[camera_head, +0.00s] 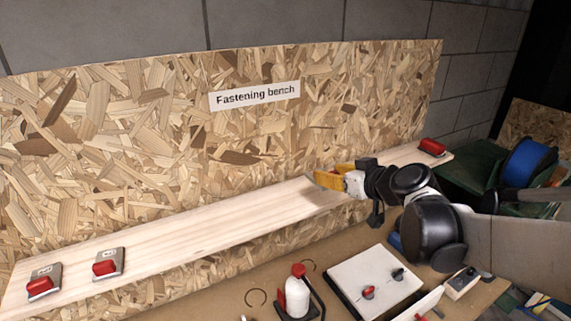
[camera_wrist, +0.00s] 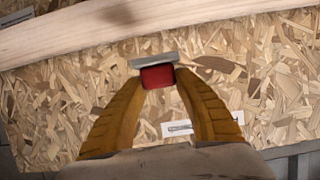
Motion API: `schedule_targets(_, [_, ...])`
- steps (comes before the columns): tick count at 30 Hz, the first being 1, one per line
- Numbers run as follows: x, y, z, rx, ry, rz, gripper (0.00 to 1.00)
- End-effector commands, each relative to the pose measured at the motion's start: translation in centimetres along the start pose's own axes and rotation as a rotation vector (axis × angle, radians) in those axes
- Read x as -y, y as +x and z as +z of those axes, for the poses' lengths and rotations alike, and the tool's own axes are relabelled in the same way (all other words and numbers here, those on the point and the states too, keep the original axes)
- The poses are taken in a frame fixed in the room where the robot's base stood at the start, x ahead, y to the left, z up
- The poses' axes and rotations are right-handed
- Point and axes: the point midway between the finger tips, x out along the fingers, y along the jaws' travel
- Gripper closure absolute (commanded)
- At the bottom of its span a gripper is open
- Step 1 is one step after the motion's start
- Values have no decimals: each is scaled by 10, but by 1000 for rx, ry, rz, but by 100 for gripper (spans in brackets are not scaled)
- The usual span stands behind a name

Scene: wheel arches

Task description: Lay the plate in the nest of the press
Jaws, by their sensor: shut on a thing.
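My gripper (camera_head: 330,180) has yellow fingers and is above the pale wooden shelf, left of its right end. In the wrist view my gripper (camera_wrist: 161,76) is shut on a red grip (camera_wrist: 158,78). A thin grey plate (camera_wrist: 150,61) is attached to that grip, just beyond the fingertips. The held plate cannot be made out in the head view. Two similar plates with red grips, the far left plate (camera_head: 40,285) and the one beside it (camera_head: 108,265), lie on the shelf. No press or nest can be clearly identified.
The shelf (camera_head: 200,228) runs along a chipboard wall marked "Fastening bench" (camera_head: 255,95). A red item (camera_head: 432,147) sits at its right end. Below stand a white bottle with a red cap (camera_head: 297,297) and a white panel with knobs (camera_head: 372,275). The shelf's middle is clear.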

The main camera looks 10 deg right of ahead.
Motion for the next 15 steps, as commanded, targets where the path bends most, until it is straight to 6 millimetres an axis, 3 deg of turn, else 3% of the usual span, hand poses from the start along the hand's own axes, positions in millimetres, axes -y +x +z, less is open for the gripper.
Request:
schedule_targets(5, [13,17,0,1,-4,-6,100])
schedule_targets(15, [62,93,21,-1,-3,-6,100])
